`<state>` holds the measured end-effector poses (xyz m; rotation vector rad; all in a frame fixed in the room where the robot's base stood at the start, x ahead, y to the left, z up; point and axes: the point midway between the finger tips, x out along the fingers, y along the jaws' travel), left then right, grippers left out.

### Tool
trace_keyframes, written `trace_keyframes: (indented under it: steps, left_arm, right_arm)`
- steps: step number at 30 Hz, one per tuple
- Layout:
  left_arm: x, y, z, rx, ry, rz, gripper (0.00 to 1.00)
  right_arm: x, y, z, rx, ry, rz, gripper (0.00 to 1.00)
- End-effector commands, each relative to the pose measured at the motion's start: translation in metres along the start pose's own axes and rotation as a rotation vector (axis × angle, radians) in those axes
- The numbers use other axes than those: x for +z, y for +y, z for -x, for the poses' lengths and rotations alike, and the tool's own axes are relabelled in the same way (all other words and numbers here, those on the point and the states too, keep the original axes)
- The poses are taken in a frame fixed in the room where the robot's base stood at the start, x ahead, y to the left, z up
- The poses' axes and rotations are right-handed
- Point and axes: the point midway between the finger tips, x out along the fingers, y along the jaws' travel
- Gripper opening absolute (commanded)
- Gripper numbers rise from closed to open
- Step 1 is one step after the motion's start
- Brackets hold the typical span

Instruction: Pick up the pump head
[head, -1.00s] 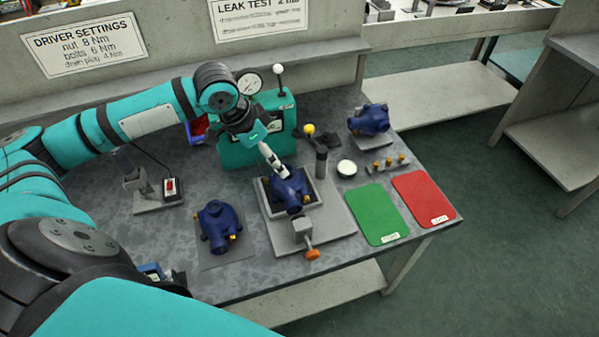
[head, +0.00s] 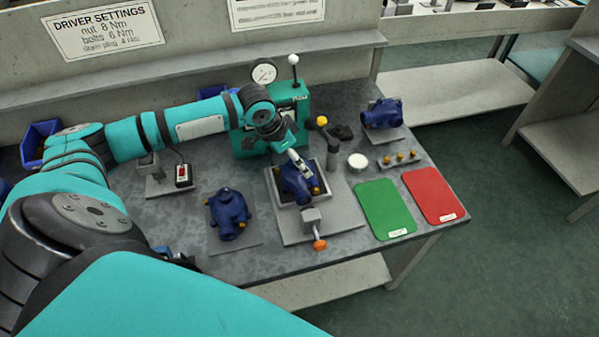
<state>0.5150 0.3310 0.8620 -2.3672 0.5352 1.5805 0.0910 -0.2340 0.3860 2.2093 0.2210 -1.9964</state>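Three dark blue pump parts show in the head view; I cannot tell which is called the pump head. One blue pump part (head: 298,187) sits in the grey clamping fixture (head: 283,226) at the table's middle. Another blue part (head: 229,212) stands on a grey plate to its left, and a third blue part (head: 382,114) rests on a grey block at the back right. My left gripper (head: 299,162) is at the top of the part in the fixture, pointing down; its fingertips are too small to tell if they touch or grip. My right gripper is not in view.
Behind the fixture stands a teal leak tester (head: 285,112) with a dial and lever. Green (head: 385,208) and red (head: 434,194) mats lie right of the fixture. A white round cap (head: 357,161) and several brass bolts are near them. An orange-knobbed handle (head: 320,244) sticks out in front.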

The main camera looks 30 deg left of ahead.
Motion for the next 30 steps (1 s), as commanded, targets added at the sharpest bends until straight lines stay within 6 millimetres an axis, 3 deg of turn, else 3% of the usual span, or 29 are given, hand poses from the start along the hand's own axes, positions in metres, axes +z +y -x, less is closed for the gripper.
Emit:
trace_keyframes:
  steps: [9,17,30]
  left_arm:
    - [0.001,0.002,-0.042,0.001,0.0,-0.001,1.0]
    - [0.001,0.002,-0.045,0.0,-0.001,-0.002,1.0]
    - [0.001,0.002,-0.045,0.0,-0.001,-0.001,0.42]
  right_arm:
    - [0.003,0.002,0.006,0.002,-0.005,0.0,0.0]
    - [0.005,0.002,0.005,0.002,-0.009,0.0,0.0]
    - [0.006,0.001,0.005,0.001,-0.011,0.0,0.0]
